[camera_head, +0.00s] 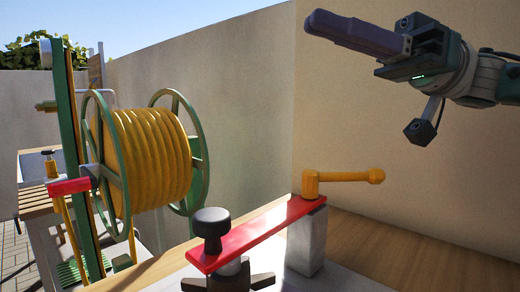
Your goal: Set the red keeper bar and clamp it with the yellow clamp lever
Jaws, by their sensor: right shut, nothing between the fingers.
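The red keeper bar (258,236) lies sloping from a black knob (211,224) at its near left end to a grey post (306,244) at its far right end. The yellow clamp lever (342,177) sits over the bar's right end above the post, with its handle pointing right. Whether it presses on the bar I cannot tell. My right gripper (322,24) is at the upper right, shut and empty, pointing left. It is well above the lever and apart from it. My left gripper is not in view.
A green reel (188,108) wound with yellow hose (150,160) stands at the left. A red block (70,186) is by its frame. A wooden worktop (400,252) lies at the lower right, mostly clear. A beige wall (250,80) closes the back.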

